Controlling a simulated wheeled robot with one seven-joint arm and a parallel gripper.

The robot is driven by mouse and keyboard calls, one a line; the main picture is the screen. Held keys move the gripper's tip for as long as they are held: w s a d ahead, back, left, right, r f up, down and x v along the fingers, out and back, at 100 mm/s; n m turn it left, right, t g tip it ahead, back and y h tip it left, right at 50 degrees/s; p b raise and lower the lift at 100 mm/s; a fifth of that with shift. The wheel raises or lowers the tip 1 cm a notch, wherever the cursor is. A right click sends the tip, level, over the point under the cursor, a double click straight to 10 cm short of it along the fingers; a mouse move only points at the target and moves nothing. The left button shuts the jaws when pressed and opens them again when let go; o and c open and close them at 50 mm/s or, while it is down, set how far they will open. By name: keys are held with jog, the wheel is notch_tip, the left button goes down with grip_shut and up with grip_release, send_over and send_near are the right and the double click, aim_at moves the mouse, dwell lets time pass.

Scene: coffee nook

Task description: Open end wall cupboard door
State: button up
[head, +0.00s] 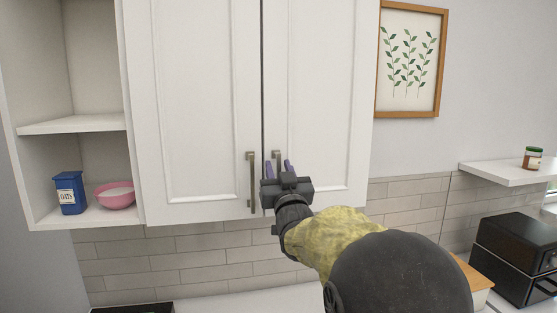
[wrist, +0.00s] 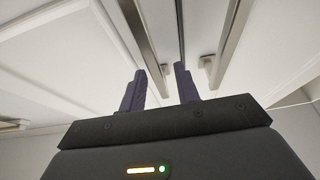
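A white wall cupboard has two panelled doors, a left door (head: 195,100) and a right door (head: 320,90), both looking shut with a thin dark gap between them. The left door's upright bar handle (head: 251,185) and the right door's handle (head: 276,155) stand either side of this gap. My gripper (head: 278,167) is open, its purple fingers pointing at the doors. In the head view it partly hides the right handle. In the wrist view the left handle (wrist: 144,40) lines up between the fingers, and the right handle (wrist: 231,40) lies right of them. I see no clear contact.
Open shelves (head: 75,127) at left hold a blue oats box (head: 69,194) and a pink bowl (head: 115,195). A framed leaf print (head: 410,60), a wall shelf (head: 505,173) with a jar (head: 532,158), and a black appliance (head: 515,260) are at right.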

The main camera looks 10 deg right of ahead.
jog(key=shift+w+r, duration=0.15)
jog(key=shift+w, duration=0.15)
grip_shut()
jog(key=shift+s, duration=0.25)
